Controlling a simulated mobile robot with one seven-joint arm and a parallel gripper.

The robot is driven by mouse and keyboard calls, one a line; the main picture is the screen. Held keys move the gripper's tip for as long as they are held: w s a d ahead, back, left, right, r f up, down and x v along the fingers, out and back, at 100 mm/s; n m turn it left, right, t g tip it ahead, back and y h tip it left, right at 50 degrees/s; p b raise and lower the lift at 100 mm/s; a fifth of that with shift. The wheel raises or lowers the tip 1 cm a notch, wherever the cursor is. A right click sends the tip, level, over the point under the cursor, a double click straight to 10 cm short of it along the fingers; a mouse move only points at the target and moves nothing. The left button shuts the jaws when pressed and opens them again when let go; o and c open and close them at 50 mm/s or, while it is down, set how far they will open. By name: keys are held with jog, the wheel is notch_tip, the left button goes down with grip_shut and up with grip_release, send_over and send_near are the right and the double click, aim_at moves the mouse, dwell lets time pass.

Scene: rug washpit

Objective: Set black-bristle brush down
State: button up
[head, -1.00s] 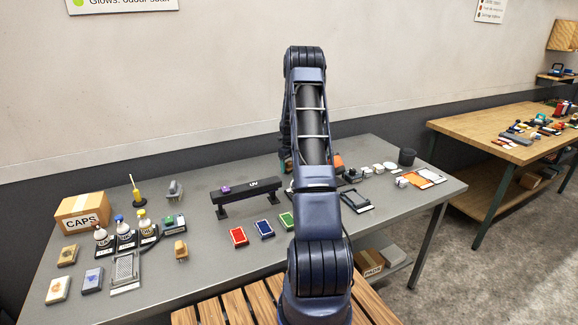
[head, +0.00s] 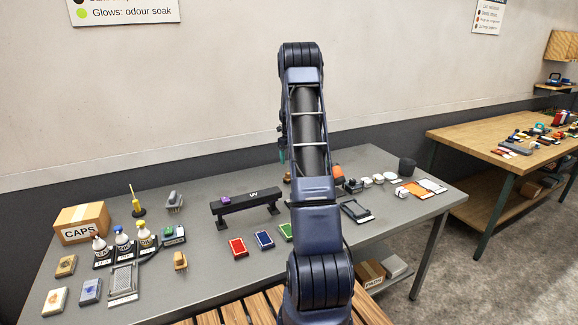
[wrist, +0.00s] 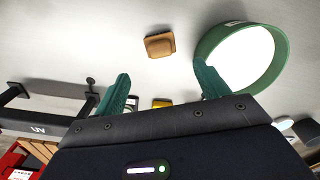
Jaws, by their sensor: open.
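My gripper (wrist: 162,72) is open and empty, its two green fingers apart above the grey table (wrist: 60,55). In the wrist view a brown wooden block (wrist: 160,46) lies on the table beyond the fingertips, apart from them. A small yellow piece (wrist: 162,103) shows between the fingers, partly hidden by the gripper. A green ring with a white inside (wrist: 242,60) is close by the right finger. In the head view my arm hides most of the gripper and the table behind it.
The black UV bar (head: 246,201) stands on the table, also at the left of the wrist view (wrist: 38,128). Red (head: 237,247) and blue (head: 264,239) pads lie in front. Bottles and a CAPS box (head: 82,223) fill the left. A dark cup (head: 407,166) stands at the right.

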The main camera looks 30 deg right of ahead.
jog(key=s+a+r+n+t, duration=0.1)
jog(key=s+a+r+n, duration=0.8)
jog(key=r, duration=0.3)
jog(key=s+a+r+n+t, duration=0.1)
jog(key=s+a+r+n, duration=0.5)
jog(key=s+a+r, duration=0.45)
jog(key=s+a+n+t, duration=0.1)
jog(key=s+a+n, duration=0.3)
jog(key=s+n, duration=0.4)
jog(key=s+a+n+t, duration=0.1)
jog(key=s+a+n, duration=0.3)
jog(key=s, duration=1.7)
jog(key=r+n, duration=0.1)
jog(key=n, duration=0.3)
jog(key=shift+t, duration=0.3)
